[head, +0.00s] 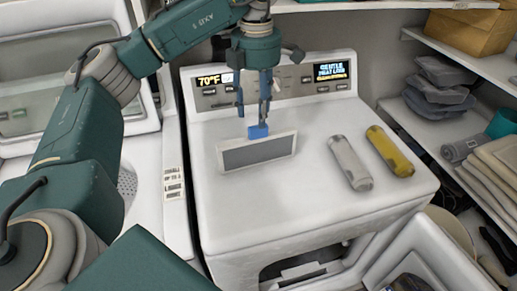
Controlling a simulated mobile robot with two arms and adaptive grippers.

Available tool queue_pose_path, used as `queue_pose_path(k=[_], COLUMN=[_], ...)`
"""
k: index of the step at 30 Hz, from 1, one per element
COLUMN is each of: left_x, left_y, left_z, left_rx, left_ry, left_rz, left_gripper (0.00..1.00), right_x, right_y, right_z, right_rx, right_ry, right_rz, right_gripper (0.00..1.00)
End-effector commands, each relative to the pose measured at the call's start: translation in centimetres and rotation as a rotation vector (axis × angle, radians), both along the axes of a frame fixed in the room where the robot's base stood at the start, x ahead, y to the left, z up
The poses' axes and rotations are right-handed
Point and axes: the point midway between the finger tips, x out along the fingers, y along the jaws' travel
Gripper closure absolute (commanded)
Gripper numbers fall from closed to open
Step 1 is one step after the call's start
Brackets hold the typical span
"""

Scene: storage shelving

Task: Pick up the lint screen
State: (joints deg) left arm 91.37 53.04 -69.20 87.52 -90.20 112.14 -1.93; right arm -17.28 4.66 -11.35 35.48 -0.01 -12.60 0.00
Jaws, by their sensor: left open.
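The lint screen (257,152) is a flat white frame with grey mesh and a blue tab (258,131) on its upper edge. It is on the white top of the dryer, near the middle, with its mesh face towards me. My left gripper (255,115) points down just above the blue tab, with its fingers apart and nothing held between them. I cannot tell whether a fingertip touches the tab. My right gripper is not in view.
A silver-grey cylinder (350,163) and a yellow one (389,151) lie to the right on the dryer top (300,205). The dryer's control panel (294,88) rises behind. Shelves with folded cloths (437,92) stand at the right. The dryer door (410,245) hangs open below.

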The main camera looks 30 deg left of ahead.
Motion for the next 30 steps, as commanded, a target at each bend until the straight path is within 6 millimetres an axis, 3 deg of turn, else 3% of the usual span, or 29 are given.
queue_pose_path(k=[8,16,24,25,30], left_x=[-0.1,0.0,0.0,0.0,0.0], left_y=[-0.1,-0.2,-0.2,-0.2,-0.2], left_z=[-2.2,-6.0,-6.6,-6.6,-6.6], left_rx=[-0.002,-0.003,-0.003,-0.003,-0.003], left_ry=[0.001,0.000,-0.003,-0.003,-0.003], left_rz=[-0.001,-0.001,-0.001,-0.001,-0.002], left_gripper=[0.53,0.53,0.53,0.55,0.89], right_x=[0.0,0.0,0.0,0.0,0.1], right_y=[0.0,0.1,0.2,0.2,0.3], right_z=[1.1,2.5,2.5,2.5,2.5], right_rx=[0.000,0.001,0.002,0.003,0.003], right_ry=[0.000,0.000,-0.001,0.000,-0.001], right_rz=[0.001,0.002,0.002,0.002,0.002], right_gripper=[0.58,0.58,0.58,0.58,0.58])
